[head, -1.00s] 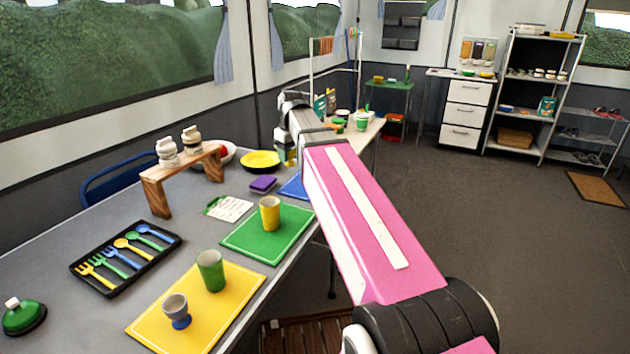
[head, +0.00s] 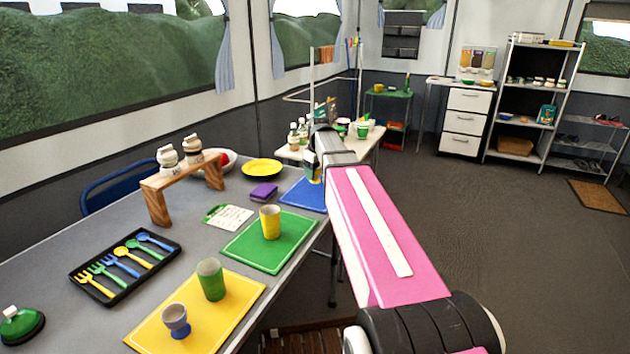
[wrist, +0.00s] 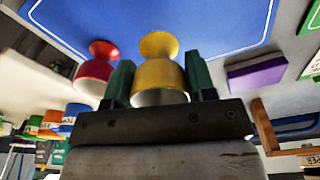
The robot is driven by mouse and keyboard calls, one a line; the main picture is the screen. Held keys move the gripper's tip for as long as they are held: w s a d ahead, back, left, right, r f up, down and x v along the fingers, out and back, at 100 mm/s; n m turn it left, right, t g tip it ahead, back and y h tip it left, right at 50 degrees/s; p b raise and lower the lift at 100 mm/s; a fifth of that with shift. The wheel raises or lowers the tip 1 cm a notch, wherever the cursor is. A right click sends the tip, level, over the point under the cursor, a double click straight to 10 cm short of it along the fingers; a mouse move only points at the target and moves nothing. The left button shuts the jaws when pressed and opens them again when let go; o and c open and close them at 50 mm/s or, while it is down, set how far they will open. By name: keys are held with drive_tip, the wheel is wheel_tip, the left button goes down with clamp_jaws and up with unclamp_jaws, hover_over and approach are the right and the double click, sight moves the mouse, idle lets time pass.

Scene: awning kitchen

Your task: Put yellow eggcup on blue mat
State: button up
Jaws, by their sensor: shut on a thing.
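The yellow eggcup (wrist: 160,78) is between the two green fingers of my gripper (wrist: 158,88) in the wrist view. The gripper is shut on it. The eggcup's foot shows against the blue mat (wrist: 200,22); I cannot tell whether it touches the mat. A red eggcup (wrist: 96,72) shows just left of the gripper, close to the mat's edge. In the head view the blue mat (head: 305,198) lies at the table's right edge, partly behind my arm. My gripper (head: 313,168) is at its far side there, and the held eggcup is mostly hidden.
A green mat (head: 245,251) with a yellow cup (head: 270,222) lies nearer. A yellow mat (head: 235,312) holds a green cup (head: 210,280) and a grey-blue eggcup (head: 176,318). A purple sponge (head: 263,193) and a yellow plate (head: 262,168) are left of the blue mat.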

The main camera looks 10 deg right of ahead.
sight(318, 175)
drive_tip(key=shift+f, duration=1.55)
drive_tip(key=shift+f, duration=0.1)
drive_tip(key=o, duration=0.9)
drive_tip(key=shift+o, duration=0.2)
drive_tip(key=r, duration=0.8)
drive_tip(key=s+d+r, duration=0.1)
drive_tip(key=r, duration=0.3)
drive_tip(key=shift+s+r, duration=0.1)
